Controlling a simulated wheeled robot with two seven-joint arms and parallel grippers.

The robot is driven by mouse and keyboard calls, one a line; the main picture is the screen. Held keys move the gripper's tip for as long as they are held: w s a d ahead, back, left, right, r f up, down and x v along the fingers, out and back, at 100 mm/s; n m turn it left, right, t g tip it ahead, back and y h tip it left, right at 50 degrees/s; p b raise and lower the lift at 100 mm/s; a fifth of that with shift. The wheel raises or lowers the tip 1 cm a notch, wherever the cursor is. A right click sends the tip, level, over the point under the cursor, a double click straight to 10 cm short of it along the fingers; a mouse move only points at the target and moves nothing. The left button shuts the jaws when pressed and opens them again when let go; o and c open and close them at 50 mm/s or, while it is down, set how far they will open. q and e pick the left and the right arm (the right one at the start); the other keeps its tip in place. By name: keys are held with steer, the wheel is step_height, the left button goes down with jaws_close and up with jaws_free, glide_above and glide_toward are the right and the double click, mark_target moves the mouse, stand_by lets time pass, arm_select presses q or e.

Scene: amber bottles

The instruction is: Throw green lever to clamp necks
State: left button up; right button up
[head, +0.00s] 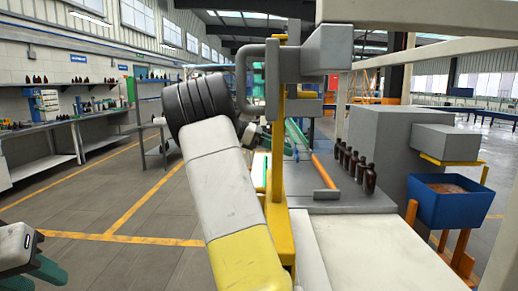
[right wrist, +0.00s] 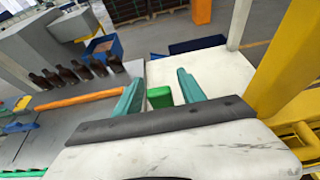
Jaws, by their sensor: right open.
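The green lever (right wrist: 160,97) shows in the right wrist view as a short green block. It lies in the gap between the two teal fingers of my right gripper (right wrist: 160,92), which is open. I cannot tell whether either finger touches it. My left gripper (head: 40,272) is at the lower left edge of the head view, partly cut off, away from the station.
An orange bar (head: 323,171) lies beside the bottles. A yellow post (head: 278,140) with a grey head unit (head: 327,50) rises close to my right arm. A blue bin (head: 449,203) stands at the right. The pale tabletop (head: 365,255) in front is clear.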

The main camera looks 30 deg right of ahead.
steer(key=shift+d, duration=0.15)
steer(key=shift+c, duration=0.5)
jaws_close()
steer(key=shift+f, duration=0.1)
stand_by(0.8)
